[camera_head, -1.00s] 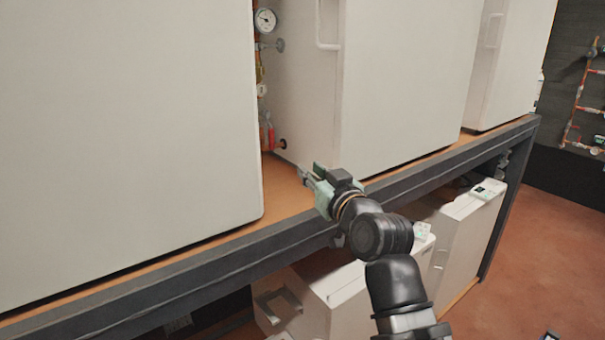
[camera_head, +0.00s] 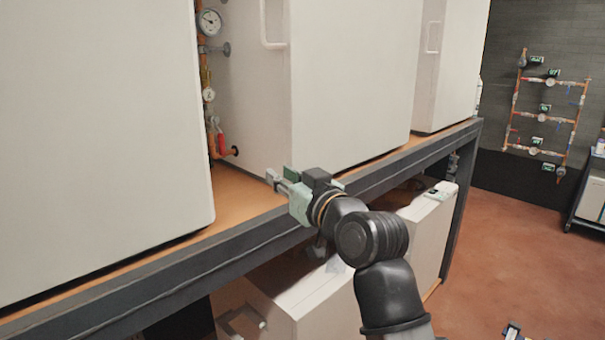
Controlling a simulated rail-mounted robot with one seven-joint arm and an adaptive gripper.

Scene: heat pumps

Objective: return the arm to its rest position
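My black arm comes up from the bottom of the head view and bends left at a round joint. My gripper (camera_head: 273,178) is at its end, over the front edge of the wooden shelf (camera_head: 245,194). It points left toward the gap between two white heat pump units. The fingers are small and seen from behind and the side, so I cannot tell whether they are open or shut. No held object shows.
White units (camera_head: 95,130) and (camera_head: 345,90) stand on the dark-framed bench. Gauges and copper pipes (camera_head: 209,95) with a red-handled valve fill the gap. White boxes (camera_head: 330,295) sit below. Copper pipework (camera_head: 545,108) hangs on the back wall. The red floor (camera_head: 500,250) at right is mostly clear.

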